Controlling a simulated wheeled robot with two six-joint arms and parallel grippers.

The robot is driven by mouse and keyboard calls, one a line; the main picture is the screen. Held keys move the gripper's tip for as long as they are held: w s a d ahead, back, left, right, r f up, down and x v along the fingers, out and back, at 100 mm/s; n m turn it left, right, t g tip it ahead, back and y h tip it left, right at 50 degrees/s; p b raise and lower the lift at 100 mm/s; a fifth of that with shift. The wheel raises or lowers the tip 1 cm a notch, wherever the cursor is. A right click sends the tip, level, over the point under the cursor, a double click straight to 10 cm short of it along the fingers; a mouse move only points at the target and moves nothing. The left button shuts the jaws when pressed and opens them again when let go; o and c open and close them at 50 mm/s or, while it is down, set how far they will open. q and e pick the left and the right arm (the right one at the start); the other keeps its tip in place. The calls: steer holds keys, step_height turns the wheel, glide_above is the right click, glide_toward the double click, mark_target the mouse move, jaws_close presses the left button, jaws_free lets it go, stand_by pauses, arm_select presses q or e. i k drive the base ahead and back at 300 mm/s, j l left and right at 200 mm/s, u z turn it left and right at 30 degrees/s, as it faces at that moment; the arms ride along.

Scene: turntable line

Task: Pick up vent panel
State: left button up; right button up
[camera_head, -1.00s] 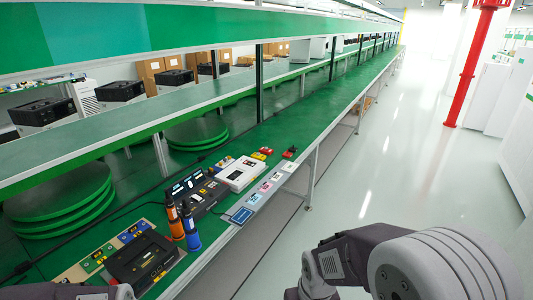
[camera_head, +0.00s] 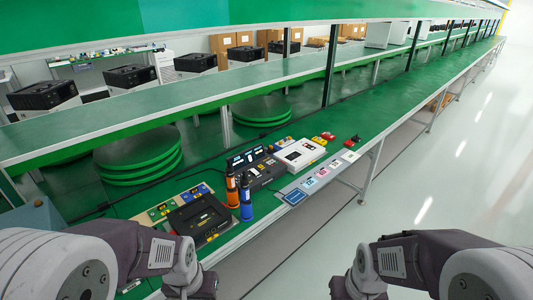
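I cannot make out for certain which thing is the vent panel. A white panel with slots (camera_head: 165,68) stands at the far left, behind the upper green shelf, and may be it. My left arm comes in at the bottom left and my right arm at the bottom right. Both arms bend down out of the picture at the bottom edge, and neither gripper's fingers show. Nothing is seen held.
On the lower green bench lie a black case (camera_head: 198,216), two orange-and-blue screwdrivers (camera_head: 231,190), a dark device (camera_head: 260,170) and a white device (camera_head: 300,154). Green turntable discs (camera_head: 137,150) sit behind. Free floor (camera_head: 450,180) lies to the right.

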mark_target(268, 151)
steer(key=i+l+u, duration=0.1)
steer(key=i+l, duration=0.25)
steer(key=i+l+u, duration=0.1)
steer(key=i+l, duration=0.35)
steer(key=i+l+u, duration=0.1)
steer(key=i+l, duration=0.3)
steer(key=i+l+u, duration=0.15)
steer(key=i+l, duration=0.25)
steer(key=i+l+u, duration=0.1)
steer(key=i+l, duration=0.25)
steer(key=l, duration=0.25)
steer(key=i+l+u, duration=0.1)
steer(key=i+l, duration=0.2)
steer(key=l, duration=0.25)
